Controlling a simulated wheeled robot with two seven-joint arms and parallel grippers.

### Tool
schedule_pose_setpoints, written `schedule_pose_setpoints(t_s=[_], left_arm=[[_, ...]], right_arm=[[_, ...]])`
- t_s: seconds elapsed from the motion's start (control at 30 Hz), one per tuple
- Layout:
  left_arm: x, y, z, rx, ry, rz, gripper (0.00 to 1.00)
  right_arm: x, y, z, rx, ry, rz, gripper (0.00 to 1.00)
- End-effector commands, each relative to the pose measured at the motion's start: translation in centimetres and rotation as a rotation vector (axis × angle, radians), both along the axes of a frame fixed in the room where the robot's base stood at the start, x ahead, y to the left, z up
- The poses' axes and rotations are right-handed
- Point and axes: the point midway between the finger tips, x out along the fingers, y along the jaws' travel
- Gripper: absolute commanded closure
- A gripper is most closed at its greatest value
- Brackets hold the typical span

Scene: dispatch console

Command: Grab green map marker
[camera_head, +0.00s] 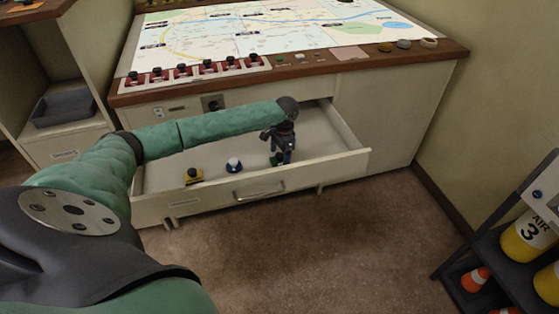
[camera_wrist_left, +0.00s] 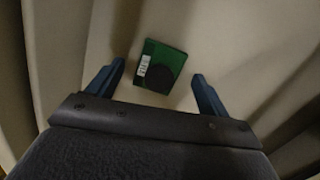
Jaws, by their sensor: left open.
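The green map marker (camera_wrist_left: 161,67) lies on the drawer floor, seen from above in the left wrist view as a green square with a dark round part and a small white label. In the head view a bit of its green (camera_head: 275,160) shows below my left gripper (camera_head: 279,158). My left gripper points down into the open drawer (camera_head: 258,185). In the left wrist view its blue fingers (camera_wrist_left: 156,92) are apart, one on each side of the marker, with nothing between them gripped. My right gripper is not in view.
A yellow marker (camera_head: 194,176) and a blue-and-white marker (camera_head: 234,165) stand in the drawer to the left. The console top (camera_head: 340,62) with a lit map overhangs the drawer's back. A rack with yellow air cylinders (camera_head: 527,238) stands at right.

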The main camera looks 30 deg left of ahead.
Motion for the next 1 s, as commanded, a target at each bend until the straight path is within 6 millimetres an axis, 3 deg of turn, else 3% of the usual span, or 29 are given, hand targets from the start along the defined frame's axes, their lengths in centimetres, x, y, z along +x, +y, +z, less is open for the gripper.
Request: schedule_pose_setpoints(t_s=[0.3,0.57,0.83,1.0], left_arm=[[-0.1,0.0,-0.9,-0.001,-0.001,-0.001,0.21],[-0.1,0.0,-0.9,0.0,-0.001,0.0,0.7],[-0.1,0.0,-0.7,0.0,-0.001,0.0,0.7],[0.0,0.0,1.0,0.0,-0.004,0.0,0.7]], right_arm=[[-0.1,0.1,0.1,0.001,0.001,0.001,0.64],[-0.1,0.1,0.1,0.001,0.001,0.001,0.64],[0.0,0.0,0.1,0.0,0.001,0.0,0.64],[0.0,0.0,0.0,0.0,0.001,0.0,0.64]])
